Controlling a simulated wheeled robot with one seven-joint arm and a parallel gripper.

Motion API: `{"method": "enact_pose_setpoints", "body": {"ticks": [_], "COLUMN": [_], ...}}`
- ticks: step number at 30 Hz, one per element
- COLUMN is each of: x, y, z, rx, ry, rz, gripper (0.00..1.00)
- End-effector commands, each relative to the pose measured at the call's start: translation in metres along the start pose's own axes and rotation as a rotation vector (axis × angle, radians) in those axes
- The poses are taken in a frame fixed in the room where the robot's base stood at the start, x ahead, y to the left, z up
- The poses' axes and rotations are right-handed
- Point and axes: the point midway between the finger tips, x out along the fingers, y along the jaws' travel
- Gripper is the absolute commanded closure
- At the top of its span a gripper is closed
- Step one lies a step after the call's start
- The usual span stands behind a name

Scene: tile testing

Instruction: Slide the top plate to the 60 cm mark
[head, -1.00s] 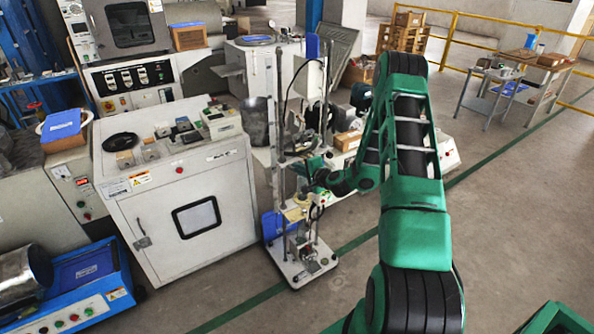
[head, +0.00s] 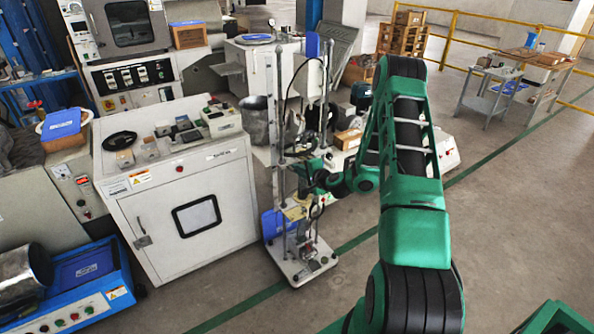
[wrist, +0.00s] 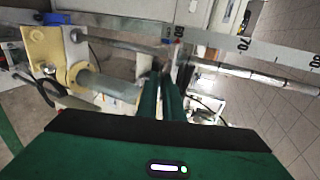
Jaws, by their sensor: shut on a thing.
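The tall test stand (head: 276,150) rises in the middle of the head view, beside the white cabinet. My gripper (wrist: 166,68) is at the stand, its two green fingers close together with dark tips near the scale. It is shut on a thin part that I take for the top plate; the fingers hide most of it. A cream bracket (wrist: 42,48) with a pale cylinder (wrist: 108,87) lies left of the fingers.
A bright metal rod (wrist: 255,75) runs near the scale. The white cabinet (head: 150,225), with small blocks on top, stands close to the stand's left. Bare floor (head: 515,210) lies to the right. A trolley (head: 490,95) stands farther back.

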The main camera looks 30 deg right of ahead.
Motion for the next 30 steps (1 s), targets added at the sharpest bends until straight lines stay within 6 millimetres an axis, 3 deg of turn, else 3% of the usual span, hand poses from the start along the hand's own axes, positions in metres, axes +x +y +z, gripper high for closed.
{"method": "enact_pose_setpoints", "body": {"ticks": [1,4,14,30], "x": [0.002,0.002,0.001,-0.044], "y": [-0.002,-0.002,-0.004,0.0], "z": [0.002,0.002,0.002,0.0], "rx": [0.001,0.001,0.0,0.002], "ry": [-0.003,-0.003,-0.003,0.0], "rz": [-0.006,-0.007,-0.01,-0.001], "gripper": [1.0,0.75,0.75,0.75]}}
